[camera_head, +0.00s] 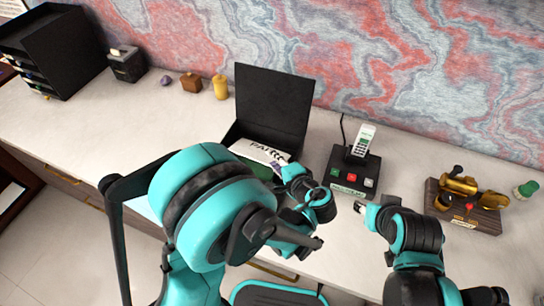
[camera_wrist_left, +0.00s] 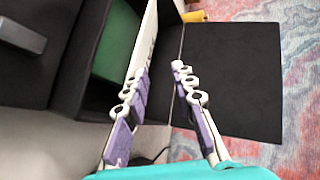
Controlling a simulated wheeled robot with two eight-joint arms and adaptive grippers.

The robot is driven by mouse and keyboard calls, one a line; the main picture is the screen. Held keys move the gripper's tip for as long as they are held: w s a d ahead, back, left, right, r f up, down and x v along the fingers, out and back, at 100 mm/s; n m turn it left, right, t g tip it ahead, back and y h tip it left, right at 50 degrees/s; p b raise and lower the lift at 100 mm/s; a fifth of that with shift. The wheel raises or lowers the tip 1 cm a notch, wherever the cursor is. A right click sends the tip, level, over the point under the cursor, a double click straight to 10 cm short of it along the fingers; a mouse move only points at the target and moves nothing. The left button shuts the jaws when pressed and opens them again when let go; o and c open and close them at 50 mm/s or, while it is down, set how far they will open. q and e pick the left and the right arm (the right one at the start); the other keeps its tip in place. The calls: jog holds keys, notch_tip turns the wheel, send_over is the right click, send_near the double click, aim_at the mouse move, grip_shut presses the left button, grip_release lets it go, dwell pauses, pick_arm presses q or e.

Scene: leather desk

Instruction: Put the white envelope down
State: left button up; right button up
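The white envelope (camera_head: 262,151), with dark printed letters, is at the open black box (camera_head: 232,133), over its green inside. In the left wrist view the envelope (camera_wrist_left: 148,45) shows nearly edge-on beside the left-hand finger; I cannot tell whether they touch. My left gripper (camera_head: 281,170) is at the envelope's right end. In the wrist view its fingers (camera_wrist_left: 155,72) are partly apart, with a dark gap between them. My right gripper (camera_head: 361,208) is away to the right, below the phone base; its fingers are too small to judge.
The box's black lid (camera_head: 272,105) stands up behind the envelope. A phone (camera_head: 362,141) on a black button base (camera_head: 350,185) is to its right. A wooden block with a brass device (camera_head: 462,190) is farther right. A yellow cylinder (camera_head: 220,87) and black trays (camera_head: 50,45) are left.

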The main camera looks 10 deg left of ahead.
pick_arm(q)
jog(key=p+v, duration=0.2)
jog(key=v, duration=0.8)
jog(key=s+a+r+n+g+h, duration=0.1)
jog(key=s+a+r+n+h, duration=0.1)
jog(key=a, duration=0.5)
jog(key=s+a+r+n+g+h, duration=0.2)
jog(key=s+a+n+h, duration=0.3)
jog(key=a+n, duration=0.2)
jog(key=shift+a+r+n+h, duration=0.25)
jog(key=shift+r+n+h, duration=0.15)
jog(key=shift+n, duration=0.4)
jog(key=shift+f, duration=0.1)
